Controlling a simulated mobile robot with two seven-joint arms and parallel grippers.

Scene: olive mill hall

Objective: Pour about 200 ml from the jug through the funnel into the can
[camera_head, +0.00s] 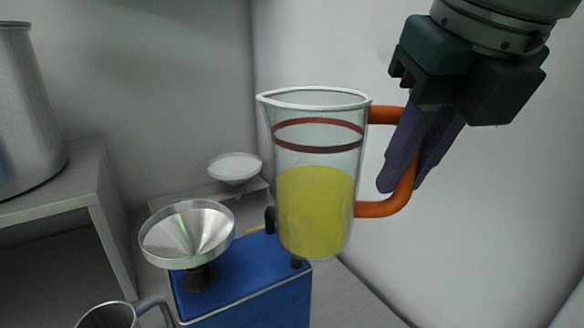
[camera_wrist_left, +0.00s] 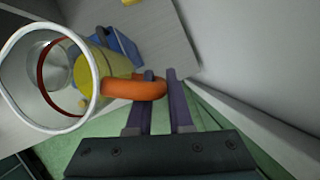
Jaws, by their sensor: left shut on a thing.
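The clear jug (camera_head: 316,200) has an orange handle, a dark red band and yellow-green liquid filling a little over half. It is about upright, to the right of the funnel, its base overlapping the can's right end in the head view. My left gripper (camera_head: 402,180) is shut on the jug's handle; in the left wrist view its purple fingers (camera_wrist_left: 160,92) meet the orange handle (camera_wrist_left: 135,88). The steel funnel (camera_head: 187,234) sits on the blue can (camera_head: 245,285), its spout end hidden in the dark neck. My right gripper is not in view.
A steel mug (camera_head: 108,316) stands at the lower left, near the can. A white dish-like thing (camera_head: 235,168) is behind the can. A large steel pot (camera_head: 25,115) stands on a grey shelf (camera_head: 70,178) at left. A pale wall (camera_head: 480,200) is at right.

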